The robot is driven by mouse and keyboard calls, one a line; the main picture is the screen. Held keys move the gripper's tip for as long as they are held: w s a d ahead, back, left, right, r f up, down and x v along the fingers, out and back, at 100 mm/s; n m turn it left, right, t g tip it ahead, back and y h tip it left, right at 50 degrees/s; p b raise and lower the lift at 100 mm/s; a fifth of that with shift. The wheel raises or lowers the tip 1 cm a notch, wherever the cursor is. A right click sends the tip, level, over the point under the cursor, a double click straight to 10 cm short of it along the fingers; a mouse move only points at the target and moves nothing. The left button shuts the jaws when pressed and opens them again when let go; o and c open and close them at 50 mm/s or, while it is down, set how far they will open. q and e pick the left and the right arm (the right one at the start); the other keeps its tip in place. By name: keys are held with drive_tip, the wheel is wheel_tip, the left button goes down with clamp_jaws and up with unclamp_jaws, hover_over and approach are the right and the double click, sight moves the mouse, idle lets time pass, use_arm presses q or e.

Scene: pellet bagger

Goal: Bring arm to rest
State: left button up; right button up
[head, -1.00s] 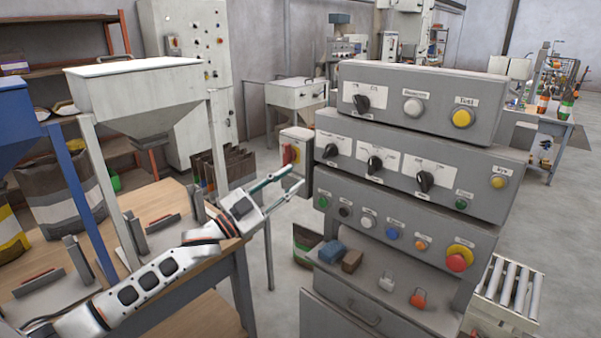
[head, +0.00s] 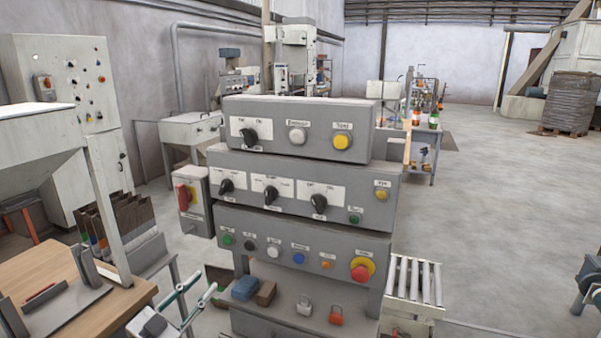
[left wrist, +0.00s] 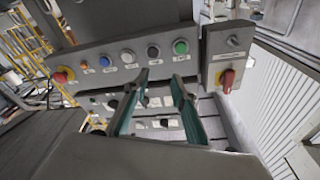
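My left gripper (head: 194,294) shows at the lower left of the head view, in front of and to the left of the grey control panel (head: 300,235). Its two teal-edged fingers are spread, with nothing between them. In the left wrist view the open fingers (left wrist: 160,95) point toward the panel's row of buttons (left wrist: 130,58), apart from it as far as I can tell. Most of my left arm is below the head picture's edge. My right gripper is not in view.
A wooden table (head: 70,280) with metal fixtures stands at left. A red-handled switch box (head: 195,203) is beside the panel. A blue block (head: 245,288), a brown block (head: 265,293) and padlocks (head: 335,315) lie on the panel's ledge.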

use_arm(q)
drive_tip(key=s+d+f+n+g+y, duration=0.2)
drive_tip(key=s+f+g, duration=0.1)
drive_tip(key=s+f, duration=1.1)
drive_tip(key=s+d+f+n+g+y, duration=0.3)
drive_tip(key=s+f+g, duration=0.1)
drive_tip(key=s+f, duration=1)
drive_tip(key=shift+d, duration=0.15)
